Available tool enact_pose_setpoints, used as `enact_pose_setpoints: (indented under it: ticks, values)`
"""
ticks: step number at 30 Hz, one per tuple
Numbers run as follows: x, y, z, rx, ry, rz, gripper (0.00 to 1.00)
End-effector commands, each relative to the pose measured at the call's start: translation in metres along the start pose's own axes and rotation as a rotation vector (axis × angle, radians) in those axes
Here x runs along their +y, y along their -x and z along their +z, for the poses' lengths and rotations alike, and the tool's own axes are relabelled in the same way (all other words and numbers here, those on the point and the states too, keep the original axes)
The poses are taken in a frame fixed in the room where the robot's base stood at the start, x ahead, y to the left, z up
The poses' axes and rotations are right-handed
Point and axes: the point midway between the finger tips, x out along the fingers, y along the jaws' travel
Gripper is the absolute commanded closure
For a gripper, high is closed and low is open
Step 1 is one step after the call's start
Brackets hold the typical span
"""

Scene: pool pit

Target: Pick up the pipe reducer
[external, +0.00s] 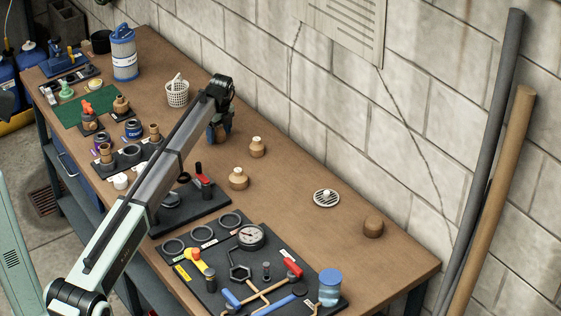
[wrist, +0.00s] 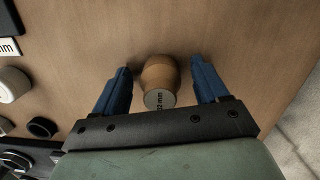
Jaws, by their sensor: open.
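A tan-brown pipe reducer (wrist: 159,75) with a narrower grey end marked "32 mm" shows in the wrist view on the brown bench top. It sits between the two blue fingers of my gripper (wrist: 160,66), with a gap on each side. In the external view my gripper (external: 219,134) is open, pointing down low over the middle of the bench. The reducer between the fingers is hidden there. Similar tan pieces stand to the right, at the bench middle (external: 257,148), nearer the front (external: 238,180) and far right (external: 373,227).
A white basket (external: 177,94) and a blue-and-white cylinder (external: 124,55) stand behind left. Black trays with fittings line the near edge, including the tool board (external: 215,263). A round drain grate (external: 327,198) lies right. A block wall runs along the back.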

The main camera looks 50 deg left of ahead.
Motion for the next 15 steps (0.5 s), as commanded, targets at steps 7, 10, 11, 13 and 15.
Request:
enact_pose_setpoints:
  ticks: [7,10,11,13,15]
  values:
    - [0.0000,0.0003,0.0001,0.000,0.000,0.000,0.35]
    - [0.0000,0.0003,0.0001,0.000,0.000,0.000,0.45]
    - [0.0000,0.0003,0.0001,0.000,0.000,0.000,0.48]
    - [0.0000,0.0003,0.0001,0.000,0.000,0.000,0.54]
    - [0.0000,0.0003,0.0001,0.000,0.000,0.000,0.61]
